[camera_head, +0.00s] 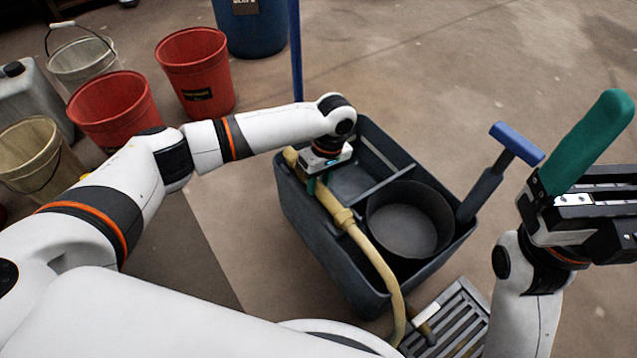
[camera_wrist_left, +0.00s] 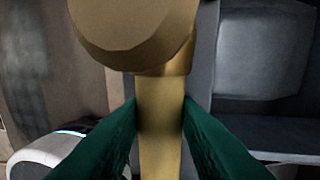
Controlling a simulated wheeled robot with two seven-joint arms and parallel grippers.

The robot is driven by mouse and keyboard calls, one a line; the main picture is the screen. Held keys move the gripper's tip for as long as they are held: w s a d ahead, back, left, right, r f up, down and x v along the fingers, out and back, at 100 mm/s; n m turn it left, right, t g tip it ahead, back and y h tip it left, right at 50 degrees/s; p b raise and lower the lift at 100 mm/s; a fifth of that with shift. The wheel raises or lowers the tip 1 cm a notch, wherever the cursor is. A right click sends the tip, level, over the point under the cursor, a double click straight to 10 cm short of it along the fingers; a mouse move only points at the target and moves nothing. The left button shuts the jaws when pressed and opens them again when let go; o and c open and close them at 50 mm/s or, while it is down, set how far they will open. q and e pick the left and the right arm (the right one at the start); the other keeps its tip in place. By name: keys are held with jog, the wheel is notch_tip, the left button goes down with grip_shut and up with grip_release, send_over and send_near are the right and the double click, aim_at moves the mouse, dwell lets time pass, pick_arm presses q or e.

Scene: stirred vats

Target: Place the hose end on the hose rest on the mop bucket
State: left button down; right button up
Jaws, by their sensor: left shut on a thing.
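The mop bucket (camera_head: 300,235) is a dark grey tub in the middle of the head view, with a round black insert (camera_head: 410,222). The yellow hose (camera_head: 378,262) runs up from the lower right over the bucket to its hose end (camera_head: 291,156) near the left rim. My left gripper (camera_head: 315,185) points down over the bucket's left side, shut on the hose. In the left wrist view the green fingers flank the hose (camera_wrist_left: 160,120), and a wide knob (camera_wrist_left: 135,30) shows above them. I cannot make out the hose rest. My right gripper (camera_head: 610,140) is at the far right, empty; only one finger shows, at one end of its rail.
A blue T-handle (camera_head: 517,143) rises at the bucket's right, and a blue pole (camera_head: 296,50) stands behind it. Red buckets (camera_head: 195,72), other pails and a blue barrel (camera_head: 252,25) stand at the back left. A floor grate (camera_head: 455,320) lies in front. The floor behind right is clear.

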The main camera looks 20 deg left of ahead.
pick_arm(q)
jog(key=c, duration=1.1)
grip_release()
jog(key=shift+f, duration=0.1)
